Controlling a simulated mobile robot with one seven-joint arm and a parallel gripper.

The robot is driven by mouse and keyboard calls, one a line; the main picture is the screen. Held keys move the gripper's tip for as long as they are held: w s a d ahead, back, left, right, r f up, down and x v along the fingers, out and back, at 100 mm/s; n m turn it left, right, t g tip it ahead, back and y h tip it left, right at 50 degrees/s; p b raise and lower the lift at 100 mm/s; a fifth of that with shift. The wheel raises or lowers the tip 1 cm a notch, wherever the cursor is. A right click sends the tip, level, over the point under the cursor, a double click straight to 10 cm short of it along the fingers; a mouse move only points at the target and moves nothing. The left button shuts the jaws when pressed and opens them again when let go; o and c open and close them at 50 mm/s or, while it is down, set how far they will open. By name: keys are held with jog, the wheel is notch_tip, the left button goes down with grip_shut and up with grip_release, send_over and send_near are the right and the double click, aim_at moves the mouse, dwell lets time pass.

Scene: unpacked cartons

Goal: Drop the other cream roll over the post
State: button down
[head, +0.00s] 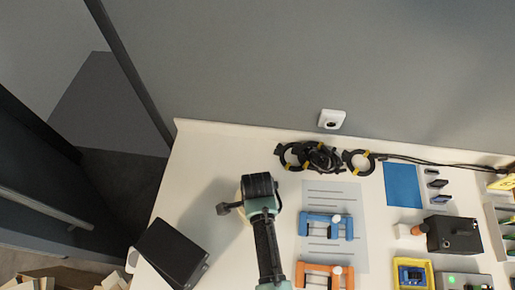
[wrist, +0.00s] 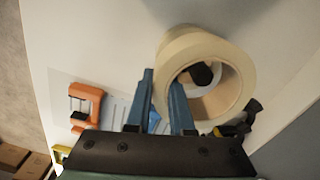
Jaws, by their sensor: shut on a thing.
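My gripper (wrist: 161,80) has its blue fingers on either side of the wall of a cream roll (wrist: 222,55), one finger outside and one in the hole. Through the hole a dark rounded end, likely the post (wrist: 201,74), shows with a paler ring around it. I cannot tell how far the roll is above it or whether they touch. In the head view my gripper (head: 258,188) is over the left part of the table and hides most of the roll (head: 240,194) and the post.
A black box (head: 172,252) lies at the table's front left. Black cables (head: 318,158) lie along the back. The back left of the table is clear.

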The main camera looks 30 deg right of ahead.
jog(key=shift+f+b, duration=0.55)
jog(key=shift+f, duration=0.35)
jog(key=shift+c, duration=1.6)
grip_release()
jog(key=shift+r, duration=0.15)
notch_tip(320, 180, up, 8)
jog(key=p, duration=0.8)
